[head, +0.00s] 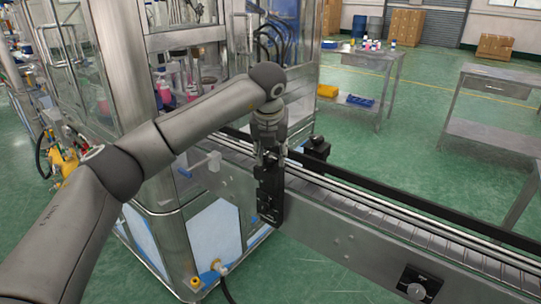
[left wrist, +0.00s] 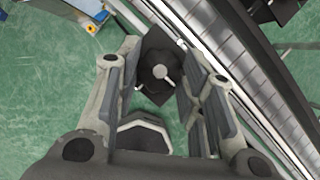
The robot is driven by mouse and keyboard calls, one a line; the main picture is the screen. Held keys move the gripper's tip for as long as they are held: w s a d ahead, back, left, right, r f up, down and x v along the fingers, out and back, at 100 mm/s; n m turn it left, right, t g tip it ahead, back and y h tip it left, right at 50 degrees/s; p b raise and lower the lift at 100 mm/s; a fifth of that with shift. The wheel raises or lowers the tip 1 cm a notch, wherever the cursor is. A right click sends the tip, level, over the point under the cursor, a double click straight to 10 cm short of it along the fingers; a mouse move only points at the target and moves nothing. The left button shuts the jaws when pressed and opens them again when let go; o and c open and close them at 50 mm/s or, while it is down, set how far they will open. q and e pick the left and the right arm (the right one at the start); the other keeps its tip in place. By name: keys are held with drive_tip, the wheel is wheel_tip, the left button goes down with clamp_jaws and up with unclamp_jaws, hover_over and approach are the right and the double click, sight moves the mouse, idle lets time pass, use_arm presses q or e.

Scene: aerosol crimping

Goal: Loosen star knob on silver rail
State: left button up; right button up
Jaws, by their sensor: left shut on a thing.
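The silver rail (head: 350,237) is the side of a conveyor running from the middle to the lower right of the head view. A black bracket (head: 269,196) is fixed on its near side. My left gripper (head: 268,150) reaches down to the top of this bracket. In the left wrist view the black star knob (left wrist: 160,72), with a silver centre, sits between the fingers of my left gripper (left wrist: 160,55), which is shut on it. The knob is hidden behind the gripper in the head view. My right gripper is not in view.
A second black bracket (head: 317,147) stands on the far side of the conveyor. A black box with a round dial (head: 417,286) is on the near rail at lower right. A glass-walled machine (head: 165,100) stands close behind my left arm.

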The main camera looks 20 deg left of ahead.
use_arm(q)
drive_tip(key=shift+r, duration=0.15)
idle(0.3)
drive_tip(key=o, duration=1)
drive_tip(key=v, duration=1.1)
drive_tip(key=shift+s+r, duration=0.25)
drive_tip(key=shift+r, duration=0.1)
drive_tip(key=shift+d, duration=0.1)
